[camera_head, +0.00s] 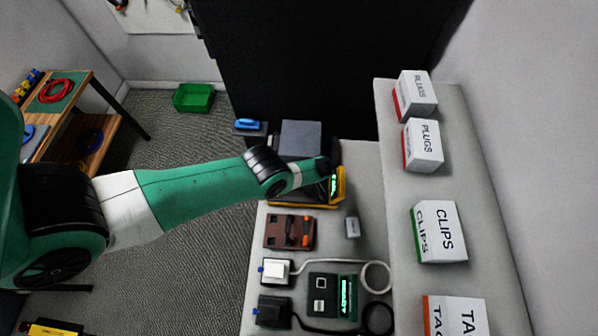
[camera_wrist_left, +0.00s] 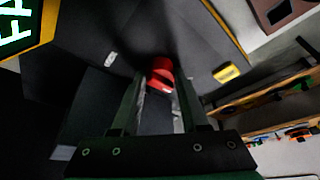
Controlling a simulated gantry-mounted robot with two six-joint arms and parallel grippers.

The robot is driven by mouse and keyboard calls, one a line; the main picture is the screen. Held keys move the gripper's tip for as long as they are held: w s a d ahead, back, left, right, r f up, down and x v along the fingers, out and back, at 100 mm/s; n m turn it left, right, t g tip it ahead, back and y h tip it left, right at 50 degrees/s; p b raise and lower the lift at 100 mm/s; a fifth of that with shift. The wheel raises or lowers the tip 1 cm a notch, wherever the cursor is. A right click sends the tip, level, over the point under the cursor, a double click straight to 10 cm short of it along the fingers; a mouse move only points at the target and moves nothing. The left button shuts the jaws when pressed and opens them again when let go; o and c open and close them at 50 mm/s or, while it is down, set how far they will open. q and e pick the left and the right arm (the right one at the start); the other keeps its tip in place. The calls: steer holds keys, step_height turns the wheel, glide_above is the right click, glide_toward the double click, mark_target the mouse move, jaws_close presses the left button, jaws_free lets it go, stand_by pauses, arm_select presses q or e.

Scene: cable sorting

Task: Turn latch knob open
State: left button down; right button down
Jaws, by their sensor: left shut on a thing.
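The latch knob (camera_wrist_left: 160,66) is red and sits between the fingertips of my left gripper (camera_wrist_left: 158,84) in the left wrist view. The fingers are shut on it; its lower part is partly hidden between them. It is on the dark face of a device with a yellow edge (camera_wrist_left: 48,22) and a green lit display (camera_wrist_left: 16,28). In the head view my left arm reaches over this device (camera_head: 340,188), and its wrist hides the knob and fingertips. My right gripper is not in view.
A yellow block (camera_wrist_left: 226,72) lies near the knob in the wrist view. In the head view, a brown tray (camera_head: 272,232), a small grey box (camera_head: 352,227) and cabled devices (camera_head: 277,270) are on the bench. Labelled boxes (camera_head: 440,232) line the right shelf.

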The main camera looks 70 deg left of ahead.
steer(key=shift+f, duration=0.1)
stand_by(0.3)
arm_select(q)
steer(key=shift+c, duration=2.1)
jaws_free()
steer(key=shift+r, duration=0.1)
